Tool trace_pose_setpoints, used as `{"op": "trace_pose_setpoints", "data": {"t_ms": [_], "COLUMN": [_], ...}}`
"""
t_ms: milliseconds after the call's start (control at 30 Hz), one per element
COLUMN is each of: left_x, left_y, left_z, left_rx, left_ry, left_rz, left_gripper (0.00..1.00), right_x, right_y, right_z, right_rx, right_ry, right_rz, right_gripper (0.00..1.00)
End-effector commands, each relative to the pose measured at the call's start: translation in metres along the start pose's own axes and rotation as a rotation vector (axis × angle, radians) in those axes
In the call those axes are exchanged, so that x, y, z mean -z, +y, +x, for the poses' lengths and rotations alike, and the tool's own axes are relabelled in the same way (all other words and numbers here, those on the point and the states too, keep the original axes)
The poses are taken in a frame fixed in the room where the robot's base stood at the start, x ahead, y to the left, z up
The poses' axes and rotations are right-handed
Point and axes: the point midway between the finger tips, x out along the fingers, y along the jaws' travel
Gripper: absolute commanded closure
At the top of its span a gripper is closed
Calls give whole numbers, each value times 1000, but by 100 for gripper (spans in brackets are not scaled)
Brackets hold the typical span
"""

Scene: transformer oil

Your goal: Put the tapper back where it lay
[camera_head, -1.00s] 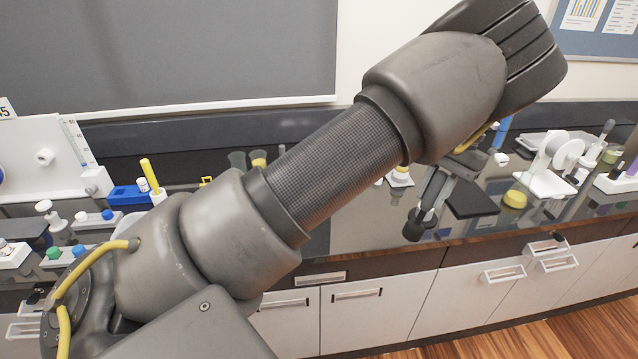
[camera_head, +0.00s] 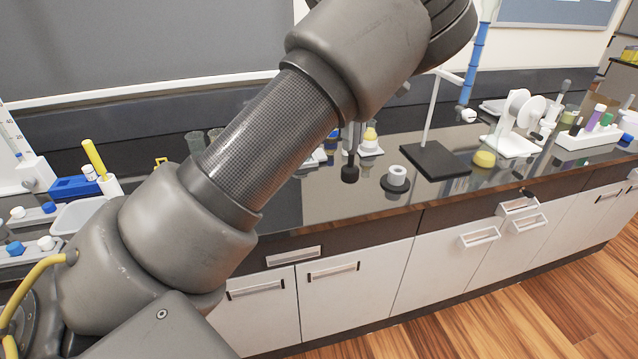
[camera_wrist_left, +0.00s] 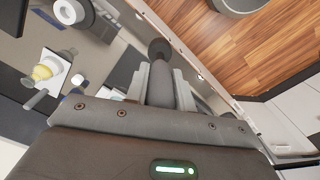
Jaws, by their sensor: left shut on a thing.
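The tapper shows its dark round head (camera_head: 350,172) in the head view, hanging head down near the counter's front part. My left gripper (camera_head: 353,138) is shut on its shaft, mostly hidden behind my forearm. In the left wrist view the tapper (camera_wrist_left: 160,75) lies between the two pale fingers of my left gripper (camera_wrist_left: 160,85), its dark head pointing away from the palm. I cannot tell whether the head touches the counter. My right gripper is not in view.
A white ring on a black round base (camera_head: 396,180) stands just right of the tapper.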

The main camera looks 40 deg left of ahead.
Motion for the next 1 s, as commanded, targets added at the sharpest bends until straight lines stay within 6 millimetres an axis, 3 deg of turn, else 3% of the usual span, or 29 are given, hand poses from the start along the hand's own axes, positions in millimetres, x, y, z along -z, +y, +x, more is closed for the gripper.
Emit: {"op": "trace_pose_setpoints", "data": {"t_ms": [333, 500, 1000], "left_x": [84, 107, 129], "left_y": [17, 22, 27], "left_z": [34, 66, 98], "left_rx": [4, 4, 5], "left_ry": [-1, -3, -3], "left_rz": [0, 1, 2], "left_gripper": [100, 100, 100], "right_x": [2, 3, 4], "right_y": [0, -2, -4], "right_z": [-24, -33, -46], "right_rx": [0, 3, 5], "right_ry": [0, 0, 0], "right_rz": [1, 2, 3], "right_gripper": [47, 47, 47]}}
